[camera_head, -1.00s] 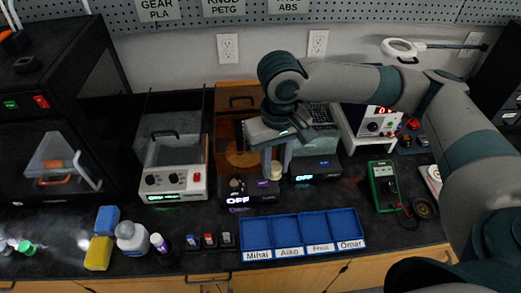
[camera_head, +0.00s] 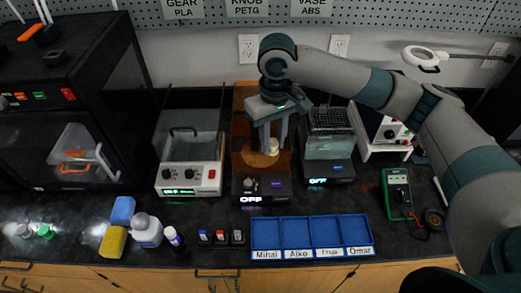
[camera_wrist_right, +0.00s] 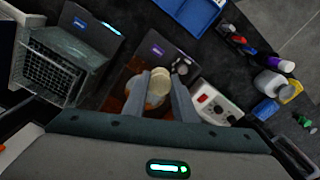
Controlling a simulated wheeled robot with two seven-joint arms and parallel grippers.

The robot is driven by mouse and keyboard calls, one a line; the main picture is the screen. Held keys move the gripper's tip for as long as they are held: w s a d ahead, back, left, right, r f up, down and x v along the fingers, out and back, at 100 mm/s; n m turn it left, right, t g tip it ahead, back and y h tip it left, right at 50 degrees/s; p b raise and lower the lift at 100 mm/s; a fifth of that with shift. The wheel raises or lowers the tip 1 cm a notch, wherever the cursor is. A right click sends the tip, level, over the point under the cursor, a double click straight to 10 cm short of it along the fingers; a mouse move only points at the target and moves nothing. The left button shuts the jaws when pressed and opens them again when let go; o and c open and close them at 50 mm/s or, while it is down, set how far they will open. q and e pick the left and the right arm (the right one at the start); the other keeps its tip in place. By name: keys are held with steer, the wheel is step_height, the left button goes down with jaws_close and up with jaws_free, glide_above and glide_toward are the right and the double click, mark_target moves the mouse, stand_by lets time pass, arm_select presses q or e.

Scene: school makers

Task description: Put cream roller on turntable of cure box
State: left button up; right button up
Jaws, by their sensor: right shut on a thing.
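My right gripper (camera_head: 274,148) points down over the cure box (camera_head: 243,184), the orange-tinted box with an "OFF" display. It is shut on the cream roller (camera_head: 271,147), a small pale cylinder. The roller also shows between the fingers in the right wrist view (camera_wrist_right: 158,82). The turntable (camera_head: 255,160), a brown disc, lies in the box below and around the fingertips, partly hidden. I cannot tell whether the roller touches it. My left gripper is not in view.
A clear-walled unit with a white front (camera_head: 190,180) stands left of the cure box. A unit with a wire basket (camera_head: 331,121) stands close on its right. A blue divided tray (camera_head: 310,235) lies in front. A multimeter (camera_head: 397,195) is at right.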

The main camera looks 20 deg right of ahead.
steer(key=w+f+n+p, duration=0.1)
steer(key=w+n, duration=0.1)
steer(key=w, duration=0.4)
steer(key=w+f+n+p, duration=0.1)
steer(key=w+f+n, duration=0.1)
steer(key=w, duration=0.3)
steer(key=shift+w+d+f+n, duration=0.2)
steer(key=shift+w+f+n, duration=0.1)
steer(key=shift+w, duration=0.05)
steer(key=shift+f+p, duration=0.1)
steer(key=shift+p, duration=0.2)
step_height(320, 180, down, 5)
steer(key=shift+f+p, duration=0.2)
steer(key=shift+p, duration=0.75)
steer(key=shift+f, duration=0.3)
